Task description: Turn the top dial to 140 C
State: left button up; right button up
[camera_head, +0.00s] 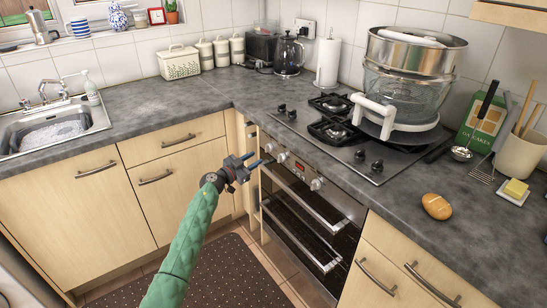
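The built-in oven (310,215) has a steel front panel with several round dials. A left dial (269,147) and a second dial (282,157) sit left of a small red display (300,168). Another dial (317,184) sits to its right. Their markings are too small to read, and I cannot tell which is the top dial. My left gripper (255,159) is in front of the panel's left end, close to the left dial. Its two fingers are apart with nothing between them. I cannot tell whether it touches the panel. My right gripper is out of view.
The oven door handle (310,205) sticks out below the panel. A hob (345,135) with its own knobs (369,161) is above. A large glass and steel cooker (405,95) stands on the hob. A bread roll (436,206) lies on the right worktop. The floor mat (220,275) is clear.

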aim_at(281, 158)
pick_arm(q)
jog(key=shift+w+d+f+n+g+h, duration=0.1)
jog(key=shift+w+d+n+g+h, duration=0.25)
jog(key=shift+d, duration=1.05)
jog(key=shift+w+d+f+n+g+h, duration=0.15)
jog(key=shift+w+d+g, duration=0.25)
jog(key=shift+d, duration=1)
jog(key=shift+w+d+f+n+g+h, duration=0.1)
jog(key=shift+w+d+n+g+h, duration=0.3)
jog(key=shift+d, duration=1)
jog(key=shift+s, duration=0.15)
jog(key=shift+c, duration=0.2)
grip_shut()
